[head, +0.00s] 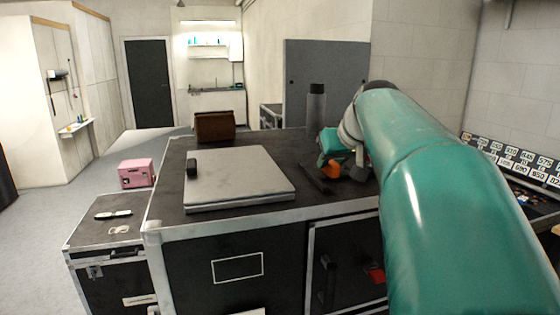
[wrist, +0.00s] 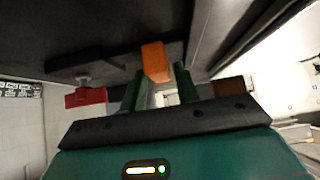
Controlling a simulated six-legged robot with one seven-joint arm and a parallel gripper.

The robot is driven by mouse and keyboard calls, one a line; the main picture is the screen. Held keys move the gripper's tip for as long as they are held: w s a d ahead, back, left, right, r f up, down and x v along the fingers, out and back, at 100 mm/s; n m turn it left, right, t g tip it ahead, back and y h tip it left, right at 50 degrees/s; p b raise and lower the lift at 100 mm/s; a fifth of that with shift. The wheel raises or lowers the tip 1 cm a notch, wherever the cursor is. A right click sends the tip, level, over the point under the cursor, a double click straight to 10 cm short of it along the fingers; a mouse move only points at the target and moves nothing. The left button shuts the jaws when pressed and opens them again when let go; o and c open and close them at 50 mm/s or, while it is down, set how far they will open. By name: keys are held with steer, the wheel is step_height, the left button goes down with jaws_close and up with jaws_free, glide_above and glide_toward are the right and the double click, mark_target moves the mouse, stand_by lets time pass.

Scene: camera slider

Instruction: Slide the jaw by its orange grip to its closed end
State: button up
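The orange grip (wrist: 155,62) shows in the wrist view as a small upright block against a dark surface. My gripper (wrist: 160,87) has two green fingers, one on each side of the grip's lower end as pictured. The fingers stand apart, and I cannot tell whether either touches the grip. In the head view my gripper (head: 328,160) is low over the right part of the black case top, with orange patches beside it. A dark bar (head: 314,179) lies just left of it. The jaw's body and its closed end are not clearly visible.
A grey plate (head: 240,184) with a small black block (head: 192,165) covers much of the case top (head: 172,205). A grey cylinder (head: 316,104) stands behind my gripper. A brown box (head: 220,126) is at the back. A red part (head: 376,274) is on the case front.

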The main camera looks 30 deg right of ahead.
steer(key=shift+x, duration=0.8)
jaws_close()
steer(key=shift+w+a, duration=0.25)
steer(key=shift+a, duration=0.7)
steer(key=shift+w+a, duration=0.3)
steer(key=shift+a, duration=0.65)
steer(key=shift+w+a, duration=0.25)
steer(key=shift+a, duration=0.7)
jaws_free()
steer(key=shift+a, duration=0.2)
steer(key=shift+d, duration=0.1)
steer(key=shift+r, duration=0.15)
steer(key=v, duration=1.3)
steer(key=shift+s+r, duration=0.2)
steer(key=shift+s, duration=0.1)
